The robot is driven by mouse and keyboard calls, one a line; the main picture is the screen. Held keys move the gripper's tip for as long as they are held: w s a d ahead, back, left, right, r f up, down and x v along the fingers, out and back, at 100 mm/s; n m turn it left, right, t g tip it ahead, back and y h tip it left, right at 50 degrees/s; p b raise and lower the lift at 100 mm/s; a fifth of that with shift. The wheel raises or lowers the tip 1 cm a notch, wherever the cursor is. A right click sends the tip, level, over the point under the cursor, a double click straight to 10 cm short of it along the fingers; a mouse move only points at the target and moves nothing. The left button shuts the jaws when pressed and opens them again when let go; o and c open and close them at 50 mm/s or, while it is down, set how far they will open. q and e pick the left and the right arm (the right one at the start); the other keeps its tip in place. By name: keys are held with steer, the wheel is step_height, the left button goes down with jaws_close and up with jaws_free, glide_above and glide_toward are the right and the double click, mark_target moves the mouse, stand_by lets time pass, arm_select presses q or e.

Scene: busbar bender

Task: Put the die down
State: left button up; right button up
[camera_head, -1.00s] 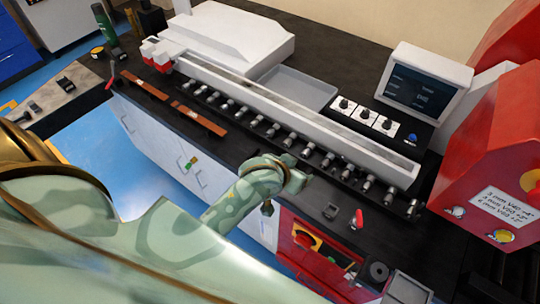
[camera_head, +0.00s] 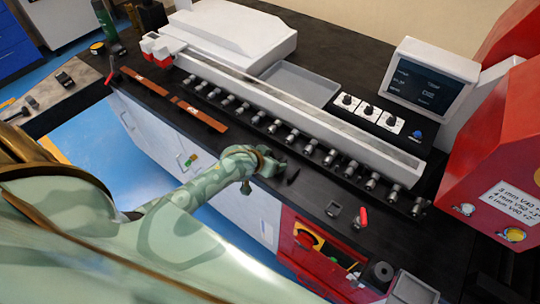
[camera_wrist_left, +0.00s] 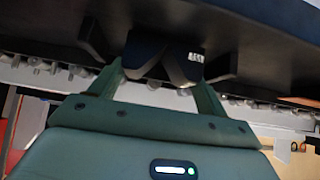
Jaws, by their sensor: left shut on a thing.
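My left gripper (camera_head: 272,168) is over the black worktop (camera_head: 300,196), in front of the row of metal rollers. In the left wrist view the gripper (camera_wrist_left: 160,78) is shut on a dark die (camera_wrist_left: 146,52) with angled faces and a small white label. The die sits between the two green fingers, close to a dark surface. I cannot tell whether it touches that surface. In the head view the die is mostly hidden by the gripper; a small dark piece (camera_head: 293,176) shows just right of it. My right gripper is not in view.
Metal rollers (camera_head: 291,136) line the long white rail behind the gripper. Brown bars (camera_head: 198,117) lie to the left. A screen (camera_head: 428,82) and red machine stand far right.

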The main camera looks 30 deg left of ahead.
arm_select(q)
steer(key=shift+w+f, duration=0.1)
steer(key=shift+f, duration=0.05)
steer(key=o, duration=1.8)
steer(key=shift+f, duration=0.1)
steer(key=shift+c, duration=0.2)
steer(key=shift+r, duration=0.2)
steer(key=p+v, duration=0.3)
steer(key=v, duration=0.9)
steer(key=shift+f, duration=0.1)
